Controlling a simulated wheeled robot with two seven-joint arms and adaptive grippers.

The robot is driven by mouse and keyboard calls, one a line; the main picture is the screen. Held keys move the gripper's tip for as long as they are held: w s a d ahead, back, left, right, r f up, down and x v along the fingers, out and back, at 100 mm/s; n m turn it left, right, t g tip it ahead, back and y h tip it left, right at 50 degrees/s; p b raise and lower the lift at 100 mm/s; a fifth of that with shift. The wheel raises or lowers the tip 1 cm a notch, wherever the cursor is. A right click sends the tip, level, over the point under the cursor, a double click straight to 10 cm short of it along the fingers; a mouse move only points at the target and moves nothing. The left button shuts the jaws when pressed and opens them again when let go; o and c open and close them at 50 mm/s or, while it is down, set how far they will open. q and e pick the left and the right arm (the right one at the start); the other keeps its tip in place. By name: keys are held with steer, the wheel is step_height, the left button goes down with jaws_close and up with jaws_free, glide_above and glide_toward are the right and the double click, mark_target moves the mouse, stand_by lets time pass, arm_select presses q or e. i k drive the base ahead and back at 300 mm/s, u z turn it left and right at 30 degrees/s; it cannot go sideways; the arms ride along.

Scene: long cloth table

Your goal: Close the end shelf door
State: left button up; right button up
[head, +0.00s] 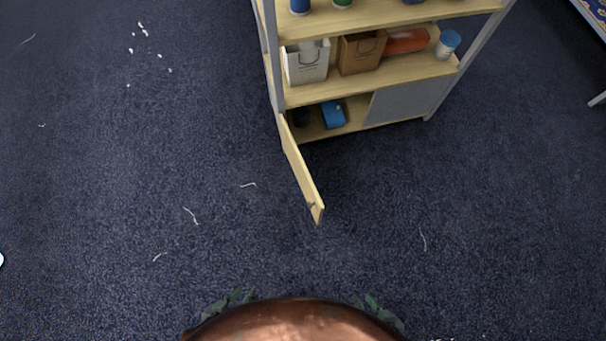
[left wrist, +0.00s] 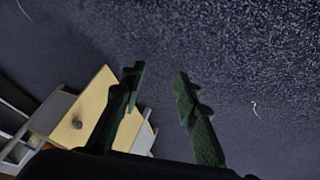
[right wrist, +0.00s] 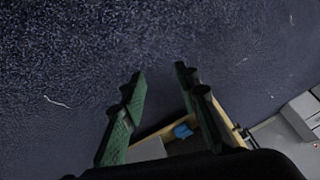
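The end shelf door (head: 302,175) is a light wood panel. In the head view it stands wide open, swung out from the left side of the shelf's bottom compartment.
The shelf (head: 365,75) holds a white bag (head: 307,65), a brown bag (head: 360,54), an orange item (head: 405,41) and a blue-lidded jar (head: 447,44). A blue box (head: 333,114) sits in the bottom compartment beside a grey panel (head: 400,102). The dark carpet around the door is clear except for small white scraps.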

mark_target(314, 203)
steer(key=u, duration=0.05)
steer(key=k, duration=0.2)
steer(key=z, duration=1.25)
steer(key=k, duration=1.25)
steer(key=u, duration=1.65)
steer(key=i, duration=0.5)
